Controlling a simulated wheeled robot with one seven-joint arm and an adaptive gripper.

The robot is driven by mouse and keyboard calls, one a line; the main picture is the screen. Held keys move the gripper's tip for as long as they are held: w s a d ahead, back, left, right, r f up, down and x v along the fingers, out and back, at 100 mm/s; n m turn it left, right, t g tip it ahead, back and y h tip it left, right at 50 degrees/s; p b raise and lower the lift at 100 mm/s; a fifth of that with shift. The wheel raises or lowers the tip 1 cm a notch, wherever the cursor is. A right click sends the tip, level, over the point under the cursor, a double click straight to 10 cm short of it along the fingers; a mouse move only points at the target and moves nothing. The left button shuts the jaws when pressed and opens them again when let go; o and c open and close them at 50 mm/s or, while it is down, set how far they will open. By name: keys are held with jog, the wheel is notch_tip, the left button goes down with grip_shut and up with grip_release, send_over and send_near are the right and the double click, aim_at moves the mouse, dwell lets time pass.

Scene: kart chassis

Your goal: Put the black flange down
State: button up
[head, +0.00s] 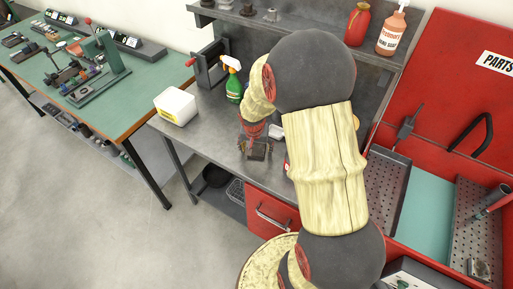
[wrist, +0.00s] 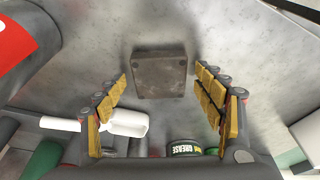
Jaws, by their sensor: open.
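The black flange (wrist: 160,72) is a dark, square block with small holes at its corners. In the wrist view it lies flat on the grey metal bench (wrist: 95,30), between and slightly beyond my fingertips. My gripper (wrist: 161,84) is open, with a clear gap between the flange and the yellow finger pads on both sides. In the head view my gripper (head: 256,146) is low over the bench near its front edge. My arm and fingers hide much of the flange there.
A grease tin (wrist: 185,147) and a white object (wrist: 127,122) are close to my gripper. A green spray bottle (head: 234,84) and a white container (head: 176,106) stand to the left on the bench. A red tool cabinet (head: 460,70) is at the right.

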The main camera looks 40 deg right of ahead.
jog(key=s+a+r+n+t+p, duration=0.15)
jog(key=a+r, duration=0.25)
jog(key=r, duration=0.4)
jog(key=s+a+r+n, duration=0.1)
jog(key=s+a+r, duration=0.1)
jog(key=a+r, duration=0.35)
jog(key=s+a+r+n+p, duration=0.1)
jog(key=s+a+r, duration=0.1)
jog(key=r, duration=0.8)
jog(key=s+a+r+n+t+y, duration=0.2)
jog(key=s+a+r+n, duration=0.4)
jog(key=s+a, duration=0.5)
jog(key=shift+s+r, duration=0.65)
jog(key=shift+s, duration=0.1)
jog(key=shift+a+f, duration=0.1)
jog(key=shift+f+b, duration=0.45)
jog(key=shift+b, duration=0.1)
